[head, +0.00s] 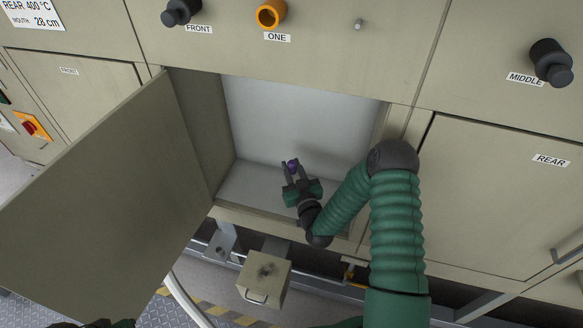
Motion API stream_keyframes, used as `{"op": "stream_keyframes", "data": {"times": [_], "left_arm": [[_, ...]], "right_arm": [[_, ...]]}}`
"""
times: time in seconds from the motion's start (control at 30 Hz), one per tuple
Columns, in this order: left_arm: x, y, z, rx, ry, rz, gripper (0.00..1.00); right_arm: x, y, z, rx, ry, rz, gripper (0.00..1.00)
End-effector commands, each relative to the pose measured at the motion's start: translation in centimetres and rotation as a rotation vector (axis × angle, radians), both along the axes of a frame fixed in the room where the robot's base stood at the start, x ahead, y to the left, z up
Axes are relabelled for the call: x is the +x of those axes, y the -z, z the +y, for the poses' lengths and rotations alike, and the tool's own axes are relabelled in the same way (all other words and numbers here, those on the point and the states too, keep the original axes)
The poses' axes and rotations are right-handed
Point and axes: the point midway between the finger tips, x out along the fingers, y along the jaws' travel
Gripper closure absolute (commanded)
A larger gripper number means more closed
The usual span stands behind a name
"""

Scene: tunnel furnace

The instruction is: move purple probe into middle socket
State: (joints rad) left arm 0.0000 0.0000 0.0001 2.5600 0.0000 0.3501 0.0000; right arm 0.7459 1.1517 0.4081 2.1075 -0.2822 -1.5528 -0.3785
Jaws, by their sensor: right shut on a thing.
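The purple probe (292,164) is small and sits between the fingertips of my right gripper (291,169), which is shut on it. The gripper is inside the open cabinet compartment, in front of its pale back wall. Much of the probe is hidden by the fingers. A black round fitting (552,62) sticks out of the upper panel at the far right, by the label MIDDLE, well away from the gripper. Whether it has a socket opening cannot be seen. A dark and green bit at the bottom left edge may be my left gripper, too cut off to read.
The compartment's door (100,205) stands open to the left. A black fitting (180,12) labelled FRONT and an orange ring (270,14) labelled ONE are on the upper panel. A closed REAR door (500,200) is at right. A small box (264,278) with a handle hangs below.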

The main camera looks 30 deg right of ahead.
Motion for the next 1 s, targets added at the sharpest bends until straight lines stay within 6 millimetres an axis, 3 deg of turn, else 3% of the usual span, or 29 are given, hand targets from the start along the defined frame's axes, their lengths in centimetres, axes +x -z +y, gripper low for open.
{"op": "stream_keyframes", "data": {"times": [0.5,1.0], "left_arm": [[0.0,0.0,0.0,0.000,0.000,0.000,0.64],[0.0,2.3,0.0,0.000,0.000,0.000,0.64]], "right_arm": [[0.0,-0.1,0.1,0.000,0.001,-0.001,1.00],[0.0,2.6,0.2,0.000,0.000,-0.001,1.00]]}}
